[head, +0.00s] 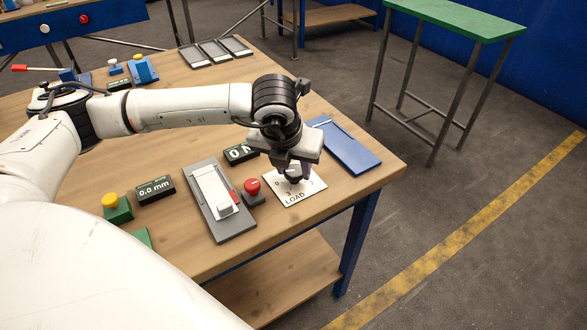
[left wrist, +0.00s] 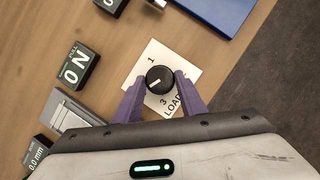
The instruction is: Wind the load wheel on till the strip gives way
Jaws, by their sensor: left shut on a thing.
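The load wheel is a black round knob (left wrist: 159,80) with a white mark, set on a white card (head: 294,197) lettered LOAD with numbers around it. My left gripper (head: 292,174) reaches down over the card. Its two purple fingers (left wrist: 160,92) are shut on the knob from both sides. In the left wrist view the white mark points left and slightly down. The strip is a pale piece (head: 210,188) on a grey rig plate (head: 236,233), with a white block and a red pointer near its front end. It looks whole. My right gripper is not in view.
The pull display (left wrist: 75,68) reads 0 N; the other display (head: 155,190) reads 0.0 mm. A red button (head: 252,187) stands between rig and card. A yellow button (head: 110,201) is at left. A blue tray (head: 348,152) lies behind the card, near the table's right edge.

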